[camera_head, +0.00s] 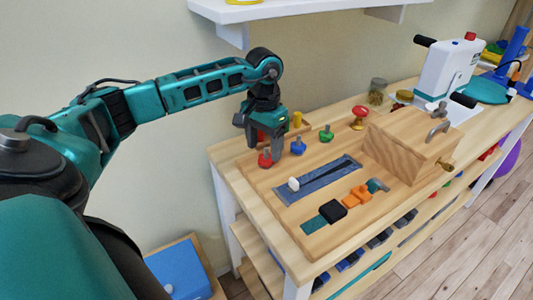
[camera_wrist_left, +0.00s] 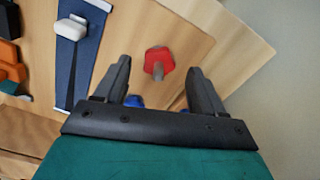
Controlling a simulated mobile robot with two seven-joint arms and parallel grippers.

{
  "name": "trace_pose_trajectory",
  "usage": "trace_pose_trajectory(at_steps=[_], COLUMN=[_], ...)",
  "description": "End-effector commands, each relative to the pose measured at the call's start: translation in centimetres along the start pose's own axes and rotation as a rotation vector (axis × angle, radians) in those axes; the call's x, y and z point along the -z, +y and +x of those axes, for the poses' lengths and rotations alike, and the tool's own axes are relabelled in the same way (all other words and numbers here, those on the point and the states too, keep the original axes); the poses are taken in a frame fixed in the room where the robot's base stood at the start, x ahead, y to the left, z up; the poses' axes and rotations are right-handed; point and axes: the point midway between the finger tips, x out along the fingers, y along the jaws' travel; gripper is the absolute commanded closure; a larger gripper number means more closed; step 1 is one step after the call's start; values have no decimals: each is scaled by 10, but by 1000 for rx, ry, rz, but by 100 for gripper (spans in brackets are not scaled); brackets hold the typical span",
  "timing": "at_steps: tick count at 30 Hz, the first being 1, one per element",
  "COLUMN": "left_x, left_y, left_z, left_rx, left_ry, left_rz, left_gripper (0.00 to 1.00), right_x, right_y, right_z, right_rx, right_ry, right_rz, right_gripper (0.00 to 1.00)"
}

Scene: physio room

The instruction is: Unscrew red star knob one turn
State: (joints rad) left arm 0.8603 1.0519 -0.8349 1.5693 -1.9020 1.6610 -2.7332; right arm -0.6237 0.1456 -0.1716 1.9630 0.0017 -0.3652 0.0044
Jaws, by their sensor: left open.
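The red star knob (camera_head: 265,158) sits at the left end of the wooden board on the table. It also shows in the left wrist view (camera_wrist_left: 158,61), with a grey shaft at its lower side. My left gripper (camera_head: 262,142) is open and points down close to the knob. In the left wrist view the two fingers (camera_wrist_left: 160,80) stand apart on either side of the knob's line, with the knob beyond the fingertips. I see no contact. My right gripper is not in view.
A blue knob (camera_head: 298,146) stands just right of the gripper, and a green knob (camera_head: 326,134) stands further right. A zipper strip (camera_head: 318,181) lies in front. A wooden box with a tap (camera_head: 402,143) is to the right. A white shelf (camera_head: 262,10) hangs above.

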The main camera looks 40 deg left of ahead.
Motion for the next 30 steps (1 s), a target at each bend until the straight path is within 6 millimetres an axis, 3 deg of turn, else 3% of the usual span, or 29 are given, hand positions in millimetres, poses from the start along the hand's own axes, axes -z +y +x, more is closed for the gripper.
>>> trace_pose_trajectory(at_steps=[7,17,30], left_x=[0,0,0], left_y=[0,0,0], left_z=[31,36,35], left_rx=[-1,0,-1], left_ry=[-1,1,1], left_rz=[0,0,-1], left_gripper=[31,31,71], right_x=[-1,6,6], right_y=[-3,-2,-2], right_z=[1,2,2], right_rx=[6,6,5], right_ry=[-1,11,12], right_rz=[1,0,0], right_gripper=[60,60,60])
